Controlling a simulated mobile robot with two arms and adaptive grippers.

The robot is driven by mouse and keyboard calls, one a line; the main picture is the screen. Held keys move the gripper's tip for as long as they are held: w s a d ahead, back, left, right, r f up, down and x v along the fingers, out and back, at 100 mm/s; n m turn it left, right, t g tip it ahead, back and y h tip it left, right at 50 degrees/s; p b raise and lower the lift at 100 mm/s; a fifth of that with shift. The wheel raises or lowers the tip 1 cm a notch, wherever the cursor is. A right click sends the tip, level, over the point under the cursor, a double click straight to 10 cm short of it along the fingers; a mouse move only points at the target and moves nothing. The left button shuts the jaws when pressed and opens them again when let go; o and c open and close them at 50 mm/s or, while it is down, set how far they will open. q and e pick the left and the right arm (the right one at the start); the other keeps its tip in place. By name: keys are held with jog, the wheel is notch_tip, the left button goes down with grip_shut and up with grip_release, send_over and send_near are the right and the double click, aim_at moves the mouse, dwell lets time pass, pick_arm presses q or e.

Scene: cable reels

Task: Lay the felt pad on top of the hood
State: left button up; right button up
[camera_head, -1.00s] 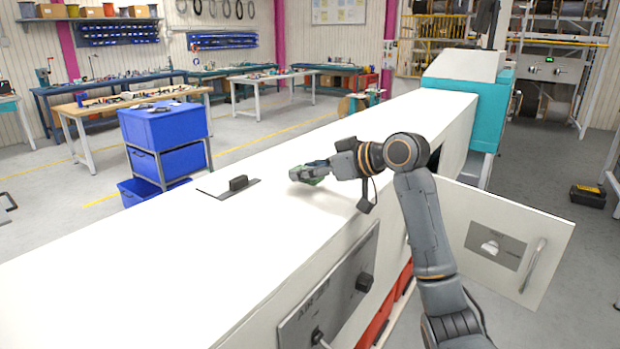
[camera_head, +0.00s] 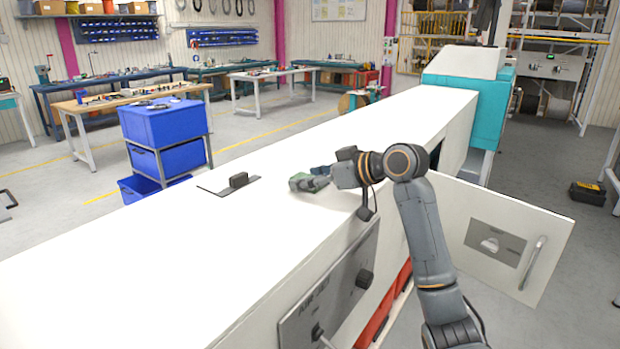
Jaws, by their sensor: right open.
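The hood is the long white casing (camera_head: 150,260) whose flat top runs from lower left to upper right. A bluish part shows beside the fingers. My left gripper is not in view.
A dark handle on a plate (camera_head: 238,181) sits on the hood left of the gripper. An open white door (camera_head: 505,236) sticks out at the right. A teal and white housing (camera_head: 470,95) stands at the far end. Blue bins (camera_head: 165,125) stand behind.

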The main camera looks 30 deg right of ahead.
jog(key=shift+s+d+r, duration=0.15)
jog(key=shift+s, duration=0.05)
jog(key=b+v, duration=0.2)
jog(key=v, duration=0.9)
jog(key=shift+s+b, duration=0.25)
jog(key=shift+b, duration=0.1)
jog(key=shift+d, duration=0.1)
dwell(0.6)
